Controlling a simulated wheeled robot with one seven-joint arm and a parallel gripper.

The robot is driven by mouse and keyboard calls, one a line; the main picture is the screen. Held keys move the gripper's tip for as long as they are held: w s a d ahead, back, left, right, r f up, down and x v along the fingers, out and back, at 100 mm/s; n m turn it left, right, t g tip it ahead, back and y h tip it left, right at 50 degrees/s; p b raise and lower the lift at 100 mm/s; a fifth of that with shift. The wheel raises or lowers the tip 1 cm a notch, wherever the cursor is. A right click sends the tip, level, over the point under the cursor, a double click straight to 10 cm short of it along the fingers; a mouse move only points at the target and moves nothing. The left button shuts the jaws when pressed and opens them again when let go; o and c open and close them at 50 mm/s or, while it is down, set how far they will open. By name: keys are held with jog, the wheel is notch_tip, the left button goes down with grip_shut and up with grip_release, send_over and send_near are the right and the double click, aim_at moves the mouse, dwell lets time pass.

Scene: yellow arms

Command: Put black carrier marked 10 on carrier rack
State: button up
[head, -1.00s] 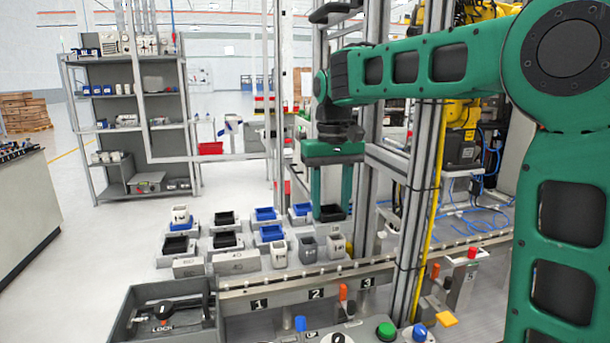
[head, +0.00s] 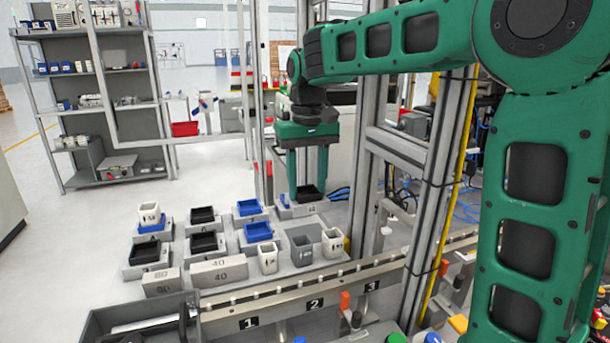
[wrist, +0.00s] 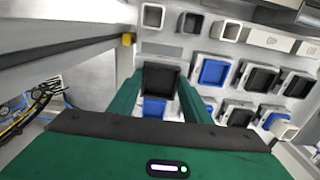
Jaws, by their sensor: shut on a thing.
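My gripper (head: 306,180) is shut on a black carrier (head: 308,194), a small open bin, between its two green fingers. The held carrier also shows in the wrist view (wrist: 160,78), level between the fingers; its number cannot be read. It is over the back right of a pale stand of stepped blocks (head: 222,271), which I take for the carrier rack. A blue carrier shows partly hidden just beyond it, in the wrist view (wrist: 154,107). Other black carriers (head: 203,242) and blue carriers (head: 249,207) sit on the blocks. An empty pale spot (head: 303,226) lies in front of the held carrier.
White cups (head: 268,257) and a grey cup (head: 302,250) stand along the front. A metal rail (head: 300,297) marked 1, 2, 3 runs before them. An upright frame post (head: 372,170) stands close right of my gripper. A grey shelf (head: 105,95) is at back left.

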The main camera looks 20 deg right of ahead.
aim_at(307, 211)
jog(key=shift+f, duration=3.15)
jog(key=shift+f, duration=0.55)
jog(key=o, duration=1.3)
jog(key=shift+o, duration=0.2)
jog(key=shift+r, duration=0.1)
jog(key=shift+r, duration=3.4)
jog(key=shift+s, duration=0.15)
